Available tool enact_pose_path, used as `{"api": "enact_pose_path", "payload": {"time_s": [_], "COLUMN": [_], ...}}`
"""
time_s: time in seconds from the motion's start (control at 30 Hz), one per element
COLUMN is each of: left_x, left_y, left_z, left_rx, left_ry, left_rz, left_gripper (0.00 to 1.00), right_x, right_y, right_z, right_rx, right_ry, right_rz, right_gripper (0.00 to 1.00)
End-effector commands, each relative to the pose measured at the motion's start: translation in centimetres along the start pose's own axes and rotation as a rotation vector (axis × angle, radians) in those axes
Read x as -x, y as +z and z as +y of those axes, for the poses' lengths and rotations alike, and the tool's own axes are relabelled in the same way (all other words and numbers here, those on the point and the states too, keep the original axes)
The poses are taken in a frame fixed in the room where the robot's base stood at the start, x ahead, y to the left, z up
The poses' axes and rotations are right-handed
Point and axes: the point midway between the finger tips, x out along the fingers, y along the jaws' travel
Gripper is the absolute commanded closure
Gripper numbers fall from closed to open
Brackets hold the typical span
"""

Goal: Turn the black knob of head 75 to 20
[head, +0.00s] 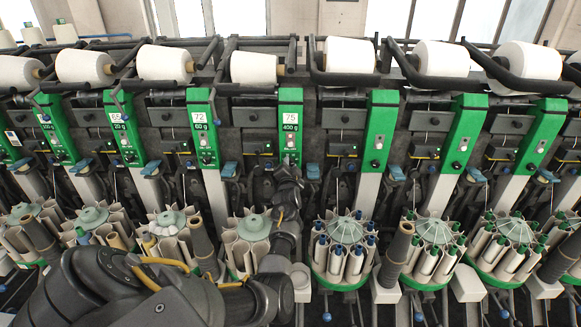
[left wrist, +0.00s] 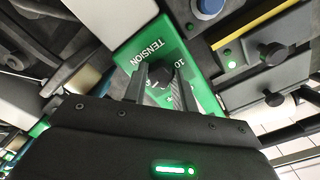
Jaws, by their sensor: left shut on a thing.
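Head 75 (head: 290,122) is a green panel in the middle of the head view, with a "75" label and a small display reading 400 g. My left gripper (head: 289,166) reaches up to its lower end and mostly covers the knob there. In the left wrist view the black knob (left wrist: 160,75) sits on the green panel below the word TENSION, with a "10" mark beside it. The two fingers of my left gripper (left wrist: 161,82) are on either side of the knob, shut on it. My right gripper is not in view.
Similar green heads stand on both sides, among them head 72 (head: 200,120). White yarn cones (head: 254,67) lie in black cradles above. Round bobbin magazines (head: 345,232) line the front below. In the left wrist view a blue button (left wrist: 208,7) lies near the fingers.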

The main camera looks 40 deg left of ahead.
Motion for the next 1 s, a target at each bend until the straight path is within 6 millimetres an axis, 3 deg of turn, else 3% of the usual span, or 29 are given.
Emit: {"api": "enact_pose_path", "payload": {"time_s": [0.47,1.0], "left_x": [0.0,0.0], "left_y": [0.1,0.1], "left_z": [0.2,0.3], "left_rx": [0.112,0.597], "left_ry": [0.001,0.002], "left_rz": [0.001,0.000], "left_gripper": [0.96,0.96], "right_x": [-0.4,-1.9], "right_y": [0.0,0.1], "right_z": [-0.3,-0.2], "right_rx": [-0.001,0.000], "right_ry": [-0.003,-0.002], "right_rz": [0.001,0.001], "right_gripper": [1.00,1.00]}}
